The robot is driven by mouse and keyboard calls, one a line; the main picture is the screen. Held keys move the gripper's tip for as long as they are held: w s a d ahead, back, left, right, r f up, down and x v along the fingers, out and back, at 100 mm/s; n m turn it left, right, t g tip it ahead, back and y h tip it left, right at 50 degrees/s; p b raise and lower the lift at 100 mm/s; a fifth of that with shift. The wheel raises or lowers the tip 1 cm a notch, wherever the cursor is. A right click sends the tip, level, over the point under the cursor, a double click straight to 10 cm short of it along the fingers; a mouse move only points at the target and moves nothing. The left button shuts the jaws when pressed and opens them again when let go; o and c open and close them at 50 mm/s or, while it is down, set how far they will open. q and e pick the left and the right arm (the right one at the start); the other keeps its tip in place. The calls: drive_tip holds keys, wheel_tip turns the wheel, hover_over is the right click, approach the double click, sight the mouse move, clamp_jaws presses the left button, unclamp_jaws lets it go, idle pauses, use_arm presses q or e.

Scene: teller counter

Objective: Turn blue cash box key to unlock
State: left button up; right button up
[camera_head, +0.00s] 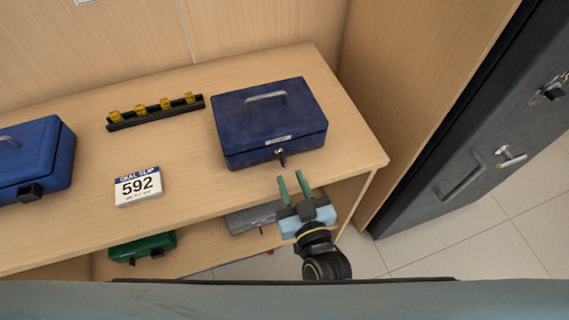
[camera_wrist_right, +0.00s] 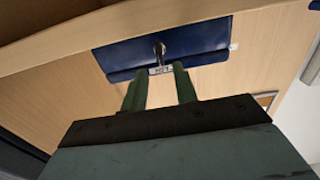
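A dark blue cash box (camera_head: 255,125) with a metal lid handle stands closed near the right end of the counter. Its small key (camera_head: 281,155) sticks out of the front face; the key also shows in the right wrist view (camera_wrist_right: 159,50), with a small lettered tag (camera_wrist_right: 159,71) below it. My right gripper (camera_head: 292,181) is in front of the box, just off the counter's front edge. Its two green fingers are apart and empty, pointing toward the key without visibly touching it. In the right wrist view the key and tag appear between the fingertips (camera_wrist_right: 158,75). My left gripper is not in view.
Another blue box (camera_head: 50,165) stands at the left edge. A "592" card (camera_head: 139,186) and a black rack with yellow pieces (camera_head: 155,112) are on the counter (camera_head: 185,160). Green (camera_head: 143,248) and grey (camera_head: 252,217) boxes sit below. A dark safe door (camera_head: 455,170) is at right.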

sight(285, 164)
drive_tip(key=x, duration=0.4)
drive_tip(key=shift+w+a, duration=0.1)
drive_tip(key=shift+w, duration=0.1)
drive_tip(key=shift+w+a+b, duration=0.1)
drive_tip(key=shift+w+b, duration=0.2)
drive_tip(key=shift+w, duration=0.15)
drive_tip(key=c, duration=0.6)
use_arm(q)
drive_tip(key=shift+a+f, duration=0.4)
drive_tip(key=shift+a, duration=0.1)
use_arm(e)
clamp_jaws()
